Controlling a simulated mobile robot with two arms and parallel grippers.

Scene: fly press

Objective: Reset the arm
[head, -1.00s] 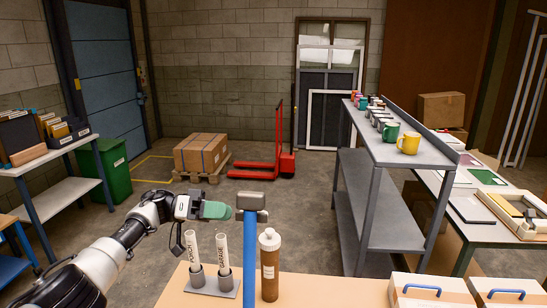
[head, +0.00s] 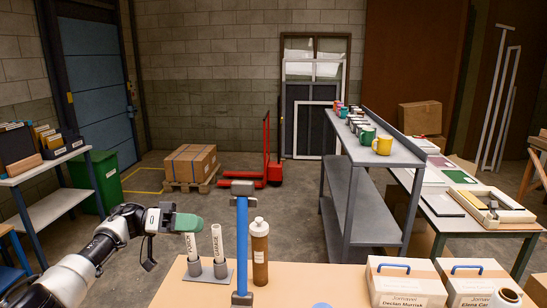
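My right gripper is out of view. Right of the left gripper and apart from it, a blue upright bar with a grey crosspiece (head: 242,187), like a hammer, stands at the table's front. No fly press can be clearly made out.
Two lettered white tubes stand in a grey holder (head: 214,279) on the tan table (head: 180,294). A brown bottle (head: 259,253) is beside the blue bar. Two white boxes with blue handles (head: 408,289) stand right. A grey shelf (head: 380,150) with mugs is behind.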

